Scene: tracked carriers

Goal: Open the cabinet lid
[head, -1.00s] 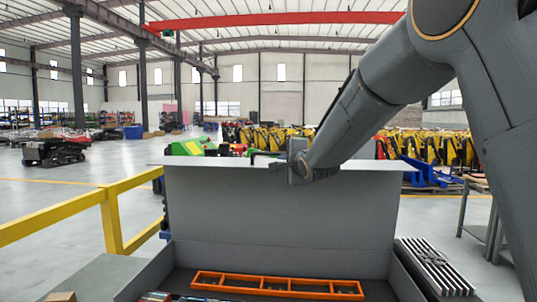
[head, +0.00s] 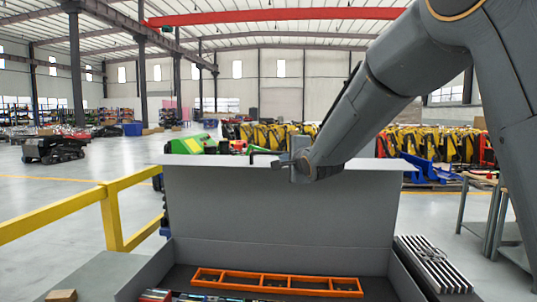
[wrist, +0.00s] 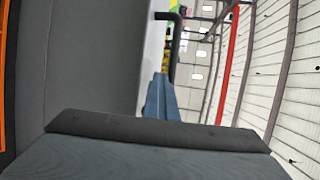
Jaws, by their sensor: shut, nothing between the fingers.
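The cabinet lid (head: 280,205) is a wide grey panel standing raised and nearly upright behind the open cabinet (head: 200,252). Its flat top edge faces me. A dark handle (head: 262,150) juts out at the top edge; in the wrist view it is a black bent bar (wrist: 175,40). My gripper (head: 284,163) is at the lid's top edge, just right of the handle. In the wrist view its fingers (wrist: 160,85) are closed together with nothing between them, beside the lid's surface (wrist: 95,60). I cannot tell whether they touch the lid.
An orange divided tray (head: 275,282) lies inside the cabinet, with dark items near the front. A ribbed grey part (head: 432,265) is at the cabinet's right. A yellow railing (head: 110,215) stands at left. A grey table (head: 490,220) is at right. Open floor lies left.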

